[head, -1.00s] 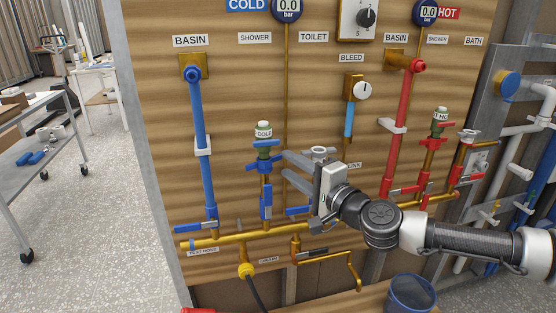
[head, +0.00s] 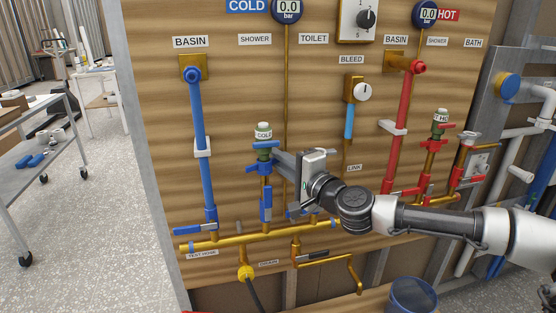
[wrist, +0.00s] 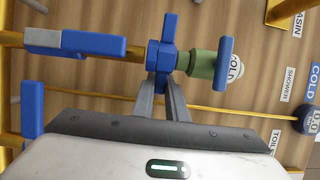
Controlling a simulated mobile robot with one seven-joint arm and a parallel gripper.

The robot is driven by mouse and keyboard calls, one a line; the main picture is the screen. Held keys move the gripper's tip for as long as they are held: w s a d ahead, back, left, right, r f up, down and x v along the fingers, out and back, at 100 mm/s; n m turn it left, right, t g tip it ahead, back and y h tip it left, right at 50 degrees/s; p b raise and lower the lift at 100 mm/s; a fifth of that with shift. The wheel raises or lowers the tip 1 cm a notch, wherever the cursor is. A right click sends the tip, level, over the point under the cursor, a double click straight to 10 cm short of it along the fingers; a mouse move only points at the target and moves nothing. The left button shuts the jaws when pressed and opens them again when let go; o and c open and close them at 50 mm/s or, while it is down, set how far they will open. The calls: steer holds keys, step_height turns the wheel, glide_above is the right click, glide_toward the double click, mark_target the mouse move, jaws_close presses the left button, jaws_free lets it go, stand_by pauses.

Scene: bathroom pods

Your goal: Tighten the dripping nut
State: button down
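A blue nut with flat lobes (wrist: 160,55) sits on the brass cold riser under the SHOWER label. In the head view this nut (head: 262,168) is below a green body with a white COLD cap (head: 263,132). My gripper (head: 277,165) reaches it from the right. In the wrist view its two grey fingers (wrist: 163,88) are close together, with a lobe of the nut between their tips. The tips' contact faces are partly hidden. No drip is visible on any joint.
A blue-handled valve (head: 265,203) is below the nut, on the riser from the brass manifold (head: 260,236). The blue basin pipe (head: 199,115) stands left. Red hot pipes (head: 404,115) are right. My arm hides the toilet stub. A blue bucket (head: 411,295) stands low right.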

steer(key=shift+s+d+m+t+h+p, duration=0.1)
steer(key=shift+s+m+t+h+p, duration=0.3)
steer(key=shift+m+h, duration=0.5)
steer(key=shift+s+d+m+t+h+p, duration=0.1)
steer(key=shift+d+m+t+h+p, duration=0.1)
steer(key=shift+m+t+h, duration=0.7)
steer(key=shift+s+d+m+t+h+p, duration=0.1)
steer(key=shift+s+m+t+h+p, duration=0.2)
steer(key=shift+h, duration=1)
steer(key=shift+w, duration=0.1)
steer(key=c, duration=1.8)
jaws_free()
steer(key=shift+o, duration=0.2)
